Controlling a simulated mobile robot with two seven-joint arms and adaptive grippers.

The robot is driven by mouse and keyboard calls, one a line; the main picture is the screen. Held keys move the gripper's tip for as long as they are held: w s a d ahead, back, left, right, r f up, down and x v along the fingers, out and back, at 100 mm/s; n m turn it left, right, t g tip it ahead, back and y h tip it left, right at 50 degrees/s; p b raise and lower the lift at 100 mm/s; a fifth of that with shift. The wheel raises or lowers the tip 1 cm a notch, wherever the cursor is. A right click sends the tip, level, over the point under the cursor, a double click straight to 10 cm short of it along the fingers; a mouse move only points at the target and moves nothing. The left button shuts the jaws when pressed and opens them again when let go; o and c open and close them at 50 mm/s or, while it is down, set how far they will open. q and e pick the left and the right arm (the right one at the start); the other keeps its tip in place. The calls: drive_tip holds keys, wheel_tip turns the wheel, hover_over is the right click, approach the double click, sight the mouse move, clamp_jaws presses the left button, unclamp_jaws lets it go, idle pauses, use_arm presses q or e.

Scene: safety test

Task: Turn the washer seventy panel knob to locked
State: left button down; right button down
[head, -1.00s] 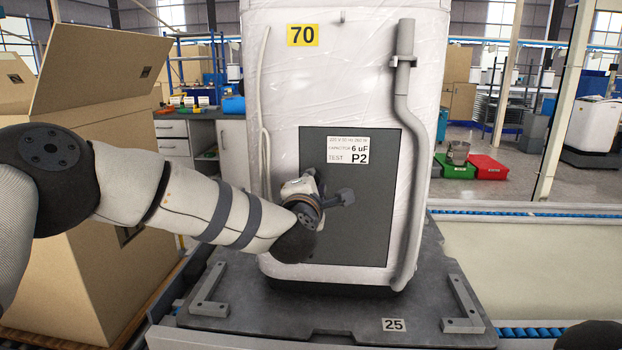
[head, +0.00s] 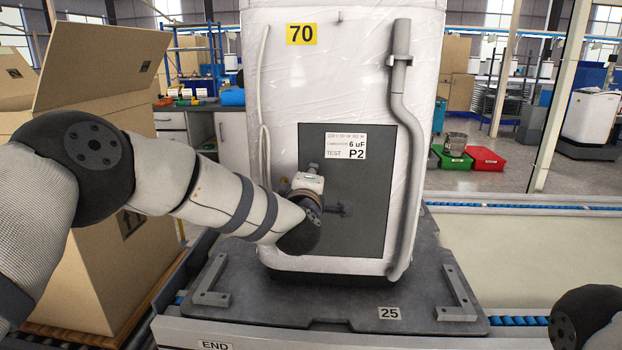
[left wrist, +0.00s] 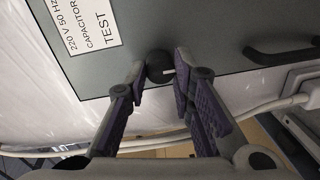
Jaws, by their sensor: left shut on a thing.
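The washer (head: 345,75) stands upright in white wrap with a yellow 70 tag (head: 301,34). Its grey lower panel (head: 365,215) bears a white label (head: 346,143) reading TEST P2. The dark round knob (left wrist: 157,65) shows in the left wrist view, with a small pale mark on its right side. My left gripper (head: 325,190) is at the panel, its two purple-padded fingers (left wrist: 160,72) shut on the knob from both sides. In the head view my wrist hides the knob. My right gripper is out of view.
A dark handle (left wrist: 283,52) stands out from the panel beside the knob. A grey hose (head: 402,150) runs down the washer's right side. The washer rests on a dark pallet (head: 330,310) marked 25. An open cardboard box (head: 100,90) is at the left.

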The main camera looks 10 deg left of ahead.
use_arm(q)
drive_tip(key=c, duration=1.4)
unclamp_jaws()
drive_tip(key=shift+o, duration=0.2)
drive_tip(key=s, duration=1.2)
drive_tip(key=shift+r, duration=0.35)
drive_tip(key=shift+d, duration=0.1)
